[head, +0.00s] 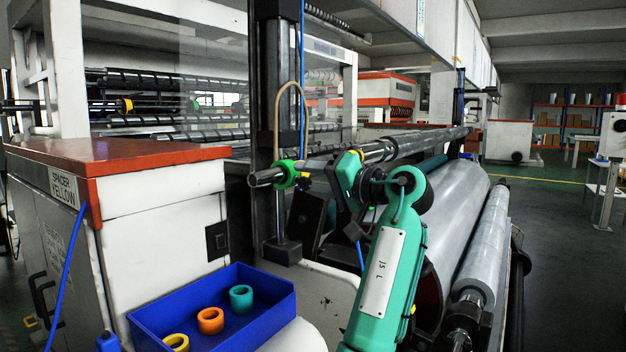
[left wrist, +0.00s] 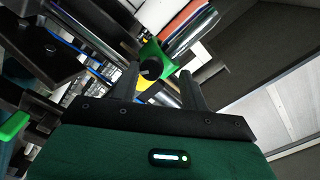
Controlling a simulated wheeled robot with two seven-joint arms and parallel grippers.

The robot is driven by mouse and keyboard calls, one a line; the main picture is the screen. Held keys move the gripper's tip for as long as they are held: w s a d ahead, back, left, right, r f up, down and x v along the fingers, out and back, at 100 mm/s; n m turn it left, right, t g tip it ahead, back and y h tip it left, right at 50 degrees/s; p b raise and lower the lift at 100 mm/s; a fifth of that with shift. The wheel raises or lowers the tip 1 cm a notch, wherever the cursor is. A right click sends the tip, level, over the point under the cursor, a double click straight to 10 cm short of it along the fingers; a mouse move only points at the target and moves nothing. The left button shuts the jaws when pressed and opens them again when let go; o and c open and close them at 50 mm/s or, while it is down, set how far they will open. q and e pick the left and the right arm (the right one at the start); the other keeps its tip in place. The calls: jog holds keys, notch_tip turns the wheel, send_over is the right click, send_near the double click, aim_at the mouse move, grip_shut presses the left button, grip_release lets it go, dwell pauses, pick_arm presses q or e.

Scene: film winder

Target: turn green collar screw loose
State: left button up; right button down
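The green collar (head: 288,173) sits around the end of the metal shaft (head: 264,178), with a yellow part next to it. In the left wrist view the green collar (left wrist: 157,53) shows a dark round screw head (left wrist: 151,69) facing my left gripper. My left gripper (left wrist: 160,72) is open, its two dark fingers apart on either side of the screw head. I cannot tell whether they touch it. In the head view my left gripper (head: 318,174) is just right of the collar, and its fingers are hard to make out. My right gripper is not in view.
A blue tray (head: 262,319) at the bottom holds a yellow ring (head: 176,343), an orange ring (head: 210,320) and a teal ring (head: 241,298). A white cabinet with a red top (head: 110,152) stands left. A large film roll (head: 455,215) lies right of my left arm.

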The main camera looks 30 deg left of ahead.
pick_arm(q)
jog(key=shift+d, duration=0.1)
jog(key=s+d+b, duration=0.2)
jog(key=d, duration=1.1)
jog(key=shift+d, duration=0.25)
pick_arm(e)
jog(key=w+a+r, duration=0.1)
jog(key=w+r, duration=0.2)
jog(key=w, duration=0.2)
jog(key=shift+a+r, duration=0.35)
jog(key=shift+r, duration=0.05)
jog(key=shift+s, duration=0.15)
